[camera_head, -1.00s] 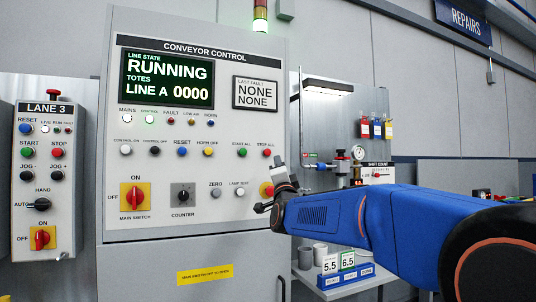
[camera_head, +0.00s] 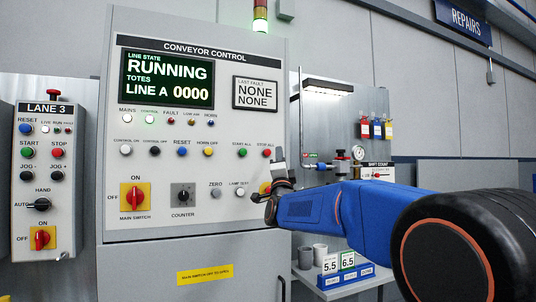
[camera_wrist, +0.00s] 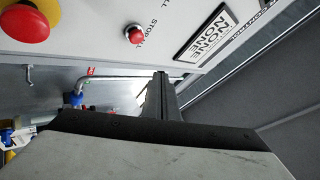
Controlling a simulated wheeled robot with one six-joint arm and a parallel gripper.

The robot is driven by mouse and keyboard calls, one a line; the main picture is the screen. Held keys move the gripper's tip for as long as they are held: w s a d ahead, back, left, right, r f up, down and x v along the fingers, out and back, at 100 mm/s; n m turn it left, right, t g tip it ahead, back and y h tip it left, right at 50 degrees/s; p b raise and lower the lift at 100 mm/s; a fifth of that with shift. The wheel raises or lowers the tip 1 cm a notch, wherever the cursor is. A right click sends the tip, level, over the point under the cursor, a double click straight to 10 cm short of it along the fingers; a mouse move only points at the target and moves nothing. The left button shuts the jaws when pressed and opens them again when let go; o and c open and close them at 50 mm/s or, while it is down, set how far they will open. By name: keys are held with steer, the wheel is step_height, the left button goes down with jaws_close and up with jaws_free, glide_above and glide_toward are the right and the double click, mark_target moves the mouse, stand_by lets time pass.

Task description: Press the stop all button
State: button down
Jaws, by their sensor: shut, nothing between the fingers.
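The stop all button (camera_head: 267,153) is a small red button at the right end of the lower button row on the conveyor control panel (camera_head: 225,215). It also shows in the wrist view as a red button (camera_wrist: 135,35) beside its "STOP ALL" label. My gripper (camera_head: 278,155) is just right of and below the button in the head view, with its tip pointing up. In the wrist view the shut fingers (camera_wrist: 160,88) lie below and right of the button, with a visible gap. The display (camera_head: 168,78) reads RUNNING.
A large red mushroom button on yellow (camera_wrist: 25,22) is close to my gripper and is mostly hidden behind it in the head view. The green start all button (camera_head: 241,153) is left of stop all. A LANE 3 box (camera_head: 45,180) stands at the left.

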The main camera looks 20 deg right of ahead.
mark_target(269, 149)
steer(key=shift+w, duration=3.3)
steer(key=shift+w, duration=0.1)
steer(key=shift+w, duration=0.3)
steer(key=shift+w, duration=0.8)
stand_by(0.6)
steer(key=shift+s, duration=1.2)
steer(key=shift+s, duration=0.15)
steer(key=shift+s, duration=2.35)
